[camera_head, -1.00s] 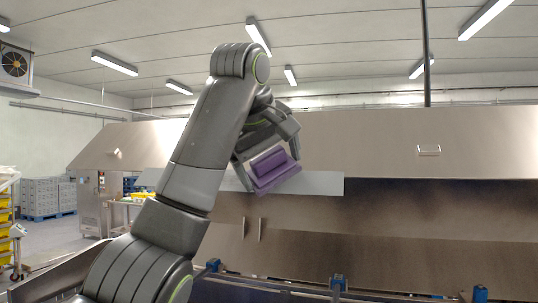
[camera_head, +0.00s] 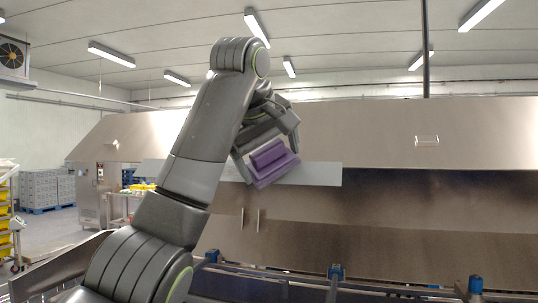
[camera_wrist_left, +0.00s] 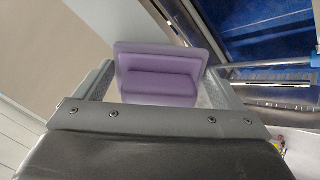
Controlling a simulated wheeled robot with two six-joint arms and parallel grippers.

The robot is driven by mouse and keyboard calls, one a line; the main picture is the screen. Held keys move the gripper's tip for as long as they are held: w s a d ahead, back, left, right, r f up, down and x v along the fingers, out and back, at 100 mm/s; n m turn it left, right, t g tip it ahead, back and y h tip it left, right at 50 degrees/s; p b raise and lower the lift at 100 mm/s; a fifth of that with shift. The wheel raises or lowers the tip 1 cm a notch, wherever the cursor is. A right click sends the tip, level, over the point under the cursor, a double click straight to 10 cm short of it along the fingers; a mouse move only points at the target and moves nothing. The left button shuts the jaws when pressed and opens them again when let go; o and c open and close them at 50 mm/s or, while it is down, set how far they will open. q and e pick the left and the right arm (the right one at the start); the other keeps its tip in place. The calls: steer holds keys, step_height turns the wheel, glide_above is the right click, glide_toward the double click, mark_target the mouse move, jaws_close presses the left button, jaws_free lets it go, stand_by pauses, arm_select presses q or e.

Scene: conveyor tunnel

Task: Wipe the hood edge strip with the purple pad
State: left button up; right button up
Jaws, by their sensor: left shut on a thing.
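My left gripper (camera_head: 262,158) is shut on the purple pad (camera_head: 272,163), holding it in front of the metal hood. The pad also shows between the fingers in the left wrist view (camera_wrist_left: 160,75). The hood edge strip (camera_head: 318,174) is a pale grey band along the hood's lower edge. My arm and the pad cover its middle part. The pad overlaps the strip in the head view; I cannot tell whether they touch. My right gripper is not in view.
The steel hood (camera_head: 370,130) spans the middle and right, with a small handle (camera_head: 427,140) on it. Blue-capped posts (camera_head: 336,271) stand along the conveyor below. Yellow trays (camera_head: 5,210) on a rack and stacked grey crates (camera_head: 40,188) are far left.

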mark_target(247, 164)
arm_select(q)
steer(key=shift+w+d+f, duration=0.1)
steer(key=shift+w+f, duration=0.25)
steer(key=shift+f, duration=0.05)
